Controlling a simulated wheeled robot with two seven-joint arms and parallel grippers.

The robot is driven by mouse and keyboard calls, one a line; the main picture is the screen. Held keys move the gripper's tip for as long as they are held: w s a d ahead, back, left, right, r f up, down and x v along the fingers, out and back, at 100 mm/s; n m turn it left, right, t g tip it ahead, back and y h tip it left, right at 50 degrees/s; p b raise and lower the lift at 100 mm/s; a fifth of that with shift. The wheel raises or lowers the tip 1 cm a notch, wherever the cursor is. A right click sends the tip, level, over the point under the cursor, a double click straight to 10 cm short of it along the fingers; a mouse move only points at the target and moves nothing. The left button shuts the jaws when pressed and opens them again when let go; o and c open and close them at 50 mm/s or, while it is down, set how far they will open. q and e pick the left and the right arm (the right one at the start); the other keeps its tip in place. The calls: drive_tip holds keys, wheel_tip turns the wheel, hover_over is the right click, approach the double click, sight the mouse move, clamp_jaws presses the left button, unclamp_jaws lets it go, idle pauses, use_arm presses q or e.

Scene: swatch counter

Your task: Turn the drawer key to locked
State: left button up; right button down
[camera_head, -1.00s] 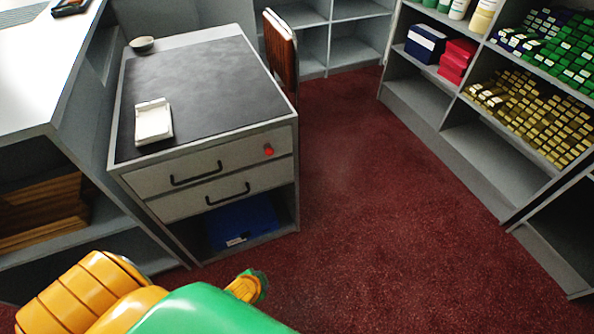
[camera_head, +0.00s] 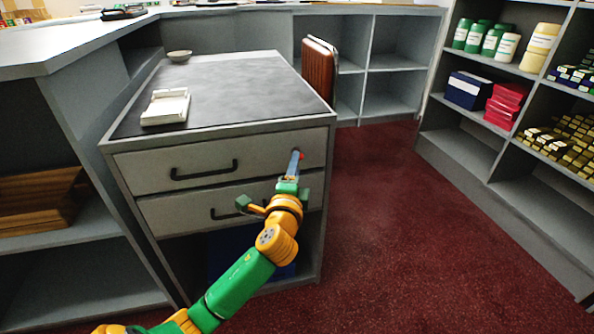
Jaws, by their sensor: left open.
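The drawer key is a small red piece (camera_head: 302,155) at the right end of the top drawer front (camera_head: 221,158). It is mostly hidden behind my left gripper, so which way it is turned cannot be told. My left gripper (camera_head: 294,163) is open, with its tip right at the key in the picture. Whether it touches the key cannot be told. The left arm reaches up from the lower left, across the lower drawer (camera_head: 165,212). My right gripper is not in view.
The desk top (camera_head: 230,85) holds a white tray (camera_head: 166,107) and a small bowl (camera_head: 179,56). A brown folded chair (camera_head: 319,70) stands behind the desk. Shelves (camera_head: 470,150) stand at the right. Red carpet (camera_head: 390,220) is clear between them.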

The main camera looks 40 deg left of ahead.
use_arm(q)
drive_tip(key=x, duration=0.3)
drive_tip(key=shift+w, duration=0.15)
clamp_jaws()
drive_tip(key=shift+f, duration=0.1)
